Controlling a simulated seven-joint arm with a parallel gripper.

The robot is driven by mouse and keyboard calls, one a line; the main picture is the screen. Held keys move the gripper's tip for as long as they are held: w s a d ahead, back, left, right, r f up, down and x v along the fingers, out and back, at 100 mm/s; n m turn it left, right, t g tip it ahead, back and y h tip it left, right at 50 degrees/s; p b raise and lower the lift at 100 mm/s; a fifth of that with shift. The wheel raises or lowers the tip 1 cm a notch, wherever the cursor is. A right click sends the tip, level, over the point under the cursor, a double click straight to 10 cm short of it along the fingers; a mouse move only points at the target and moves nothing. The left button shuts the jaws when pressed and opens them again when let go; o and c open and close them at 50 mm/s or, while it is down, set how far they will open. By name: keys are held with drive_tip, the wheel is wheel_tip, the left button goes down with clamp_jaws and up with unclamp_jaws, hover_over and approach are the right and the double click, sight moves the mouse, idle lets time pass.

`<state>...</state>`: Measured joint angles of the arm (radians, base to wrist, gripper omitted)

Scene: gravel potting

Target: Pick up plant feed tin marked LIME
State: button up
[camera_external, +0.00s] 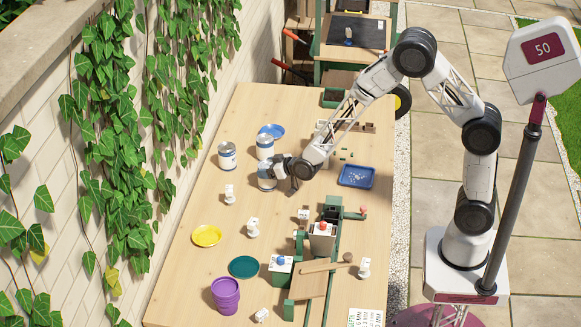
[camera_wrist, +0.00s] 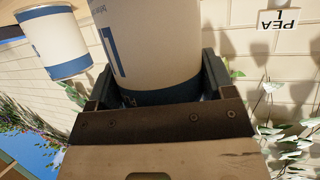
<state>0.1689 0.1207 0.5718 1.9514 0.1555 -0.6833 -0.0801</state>
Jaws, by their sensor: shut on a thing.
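My gripper (camera_external: 277,172) is shut on a white tin (camera_external: 266,184) with blue bands, near the wall side of the wooden table. In the wrist view the tin (camera_wrist: 155,45) sits between the two dark jaws (camera_wrist: 160,95). A large blue letter stroke, partly hidden, shows on its label, and I cannot read the full word. In the outside view I cannot tell whether the tin touches the table. Two similar tins stand close by, a left tin (camera_external: 227,157) and a rear tin (camera_external: 265,147). One such tin (camera_wrist: 55,42) also shows in the wrist view.
A blue tray (camera_external: 356,177) is to the right. Yellow saucer (camera_external: 207,236), green saucer (camera_external: 244,267) and purple pots (camera_external: 226,295) are nearer the front. Small white tagged items stand between. The ivy-covered wall (camera_external: 120,150) borders the left.

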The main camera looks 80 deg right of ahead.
drive_tip(key=shift+r, duration=4.7)
